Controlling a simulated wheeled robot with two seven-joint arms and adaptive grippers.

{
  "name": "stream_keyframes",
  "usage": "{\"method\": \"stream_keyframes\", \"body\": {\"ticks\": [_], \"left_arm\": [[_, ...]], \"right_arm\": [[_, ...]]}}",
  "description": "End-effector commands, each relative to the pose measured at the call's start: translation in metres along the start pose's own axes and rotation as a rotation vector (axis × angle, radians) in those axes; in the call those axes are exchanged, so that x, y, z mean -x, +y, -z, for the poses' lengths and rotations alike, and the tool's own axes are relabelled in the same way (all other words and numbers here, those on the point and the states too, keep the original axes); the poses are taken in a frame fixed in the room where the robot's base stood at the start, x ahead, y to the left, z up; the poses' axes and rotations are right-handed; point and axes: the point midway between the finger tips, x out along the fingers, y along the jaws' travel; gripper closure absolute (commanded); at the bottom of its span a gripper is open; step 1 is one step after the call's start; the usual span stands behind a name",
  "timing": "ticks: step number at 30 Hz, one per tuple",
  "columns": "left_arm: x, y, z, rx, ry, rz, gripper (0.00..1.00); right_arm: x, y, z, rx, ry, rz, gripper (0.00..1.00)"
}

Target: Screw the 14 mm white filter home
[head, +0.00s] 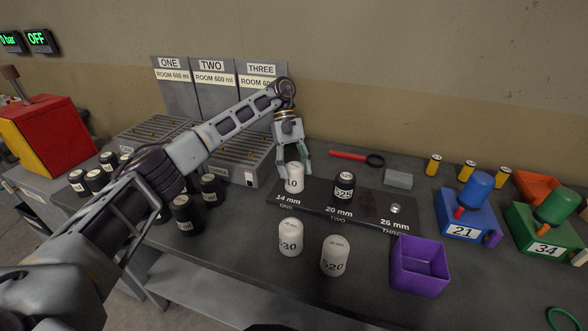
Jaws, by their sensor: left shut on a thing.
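A white filter marked 10 (293,182) stands upright at the 14 mm place, ONE, on the dark mounting strip (313,206). My left gripper (294,168) reaches down over it from above and is shut on its upper part. The fingers hide part of its top. Whether the filter sits fully down on the strip cannot be told. The 26 mm place, THREE, shows a bare metal stub (396,208). My right gripper is not in view.
Two white filters, marked 530 (290,237) and 520 (335,256), stand in front of the strip. A purple bin (419,265) is at front right. Several black filters (186,214) stand at left. A red-handled tool (357,158) and grey block (398,179) lie behind.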

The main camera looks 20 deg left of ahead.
Motion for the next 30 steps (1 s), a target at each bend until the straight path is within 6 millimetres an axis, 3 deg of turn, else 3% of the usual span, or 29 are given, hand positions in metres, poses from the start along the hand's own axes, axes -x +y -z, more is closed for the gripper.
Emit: {"method": "stream_keyframes", "body": {"ticks": [1,9,30], "left_arm": [[0.000,-0.003,0.004,0.007,0.003,0.002,0.82],[0.000,-0.003,0.004,-0.058,0.004,0.049,0.82],[0.000,-0.002,0.002,-0.205,0.003,0.144,0.82]], "right_arm": [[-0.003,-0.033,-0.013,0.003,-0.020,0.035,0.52],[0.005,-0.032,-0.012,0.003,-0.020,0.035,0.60],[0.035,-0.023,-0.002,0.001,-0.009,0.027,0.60]]}}
